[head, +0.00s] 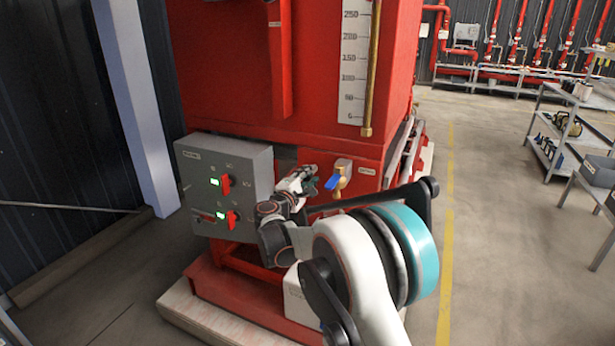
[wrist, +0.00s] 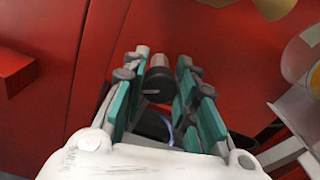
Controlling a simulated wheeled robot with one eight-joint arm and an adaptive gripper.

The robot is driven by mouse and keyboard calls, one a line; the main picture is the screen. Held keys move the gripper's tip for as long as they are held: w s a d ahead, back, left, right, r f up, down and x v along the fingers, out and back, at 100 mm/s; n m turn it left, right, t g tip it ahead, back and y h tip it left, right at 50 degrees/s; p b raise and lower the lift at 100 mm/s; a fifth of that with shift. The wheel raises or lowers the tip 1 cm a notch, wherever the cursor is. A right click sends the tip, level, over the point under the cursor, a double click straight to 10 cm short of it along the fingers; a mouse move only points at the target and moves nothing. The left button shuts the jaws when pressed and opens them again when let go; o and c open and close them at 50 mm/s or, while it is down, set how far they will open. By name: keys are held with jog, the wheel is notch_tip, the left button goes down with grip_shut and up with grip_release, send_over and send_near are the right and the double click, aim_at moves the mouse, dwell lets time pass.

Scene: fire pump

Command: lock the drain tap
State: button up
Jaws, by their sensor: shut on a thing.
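The drain tap (head: 341,180) is a brass tap with a blue lever, on the red panel of the tank in the head view. I cannot tell for sure what the held thing is. A brass-coloured part (wrist: 272,7) at the top right may belong to the tap.
A grey control box (head: 226,185) with red switches and green lights stands left of my gripper. A small labelled plate (head: 367,171) is right of the tap. A brass pipe (head: 371,80) and white scale (head: 354,60) are above. Open floor lies to the right, before a grey cart (head: 560,140).

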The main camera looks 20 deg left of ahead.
jog(key=m, duration=0.5)
jog(key=shift+f+m, duration=0.15)
jog(key=shift+m, duration=0.15)
jog(key=shift+o, duration=0.2)
jog(key=o, duration=1)
jog(key=shift+o, duration=0.2)
jog(key=s, duration=1.2)
jog(key=shift+a, duration=0.45)
